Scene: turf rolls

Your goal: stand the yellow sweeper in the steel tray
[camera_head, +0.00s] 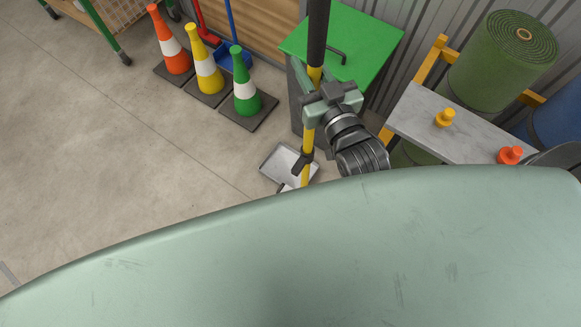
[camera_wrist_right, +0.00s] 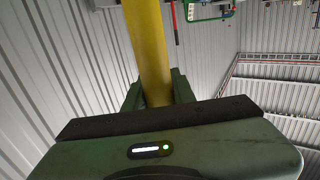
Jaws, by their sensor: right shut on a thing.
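The yellow sweeper (camera_head: 308,142) is a long yellow pole with a black grip at its top and a black fitting low down. My right gripper (camera_head: 314,92) is shut on the pole below the black grip and holds it roughly upright. The yellow pole (camera_wrist_right: 148,45) also shows between the fingers in the right wrist view. The steel tray (camera_head: 274,161) lies on the floor behind the pole's lower part. My body's edge hides the sweeper's foot, so I cannot tell whether it touches the tray. My left gripper is not in view.
A green-topped cabinet (camera_head: 362,38) stands right behind the pole. Orange (camera_head: 170,45), yellow (camera_head: 204,65) and green (camera_head: 243,85) cones stand to the left. A grey bench (camera_head: 425,118) and turf roll (camera_head: 500,65) are at right.

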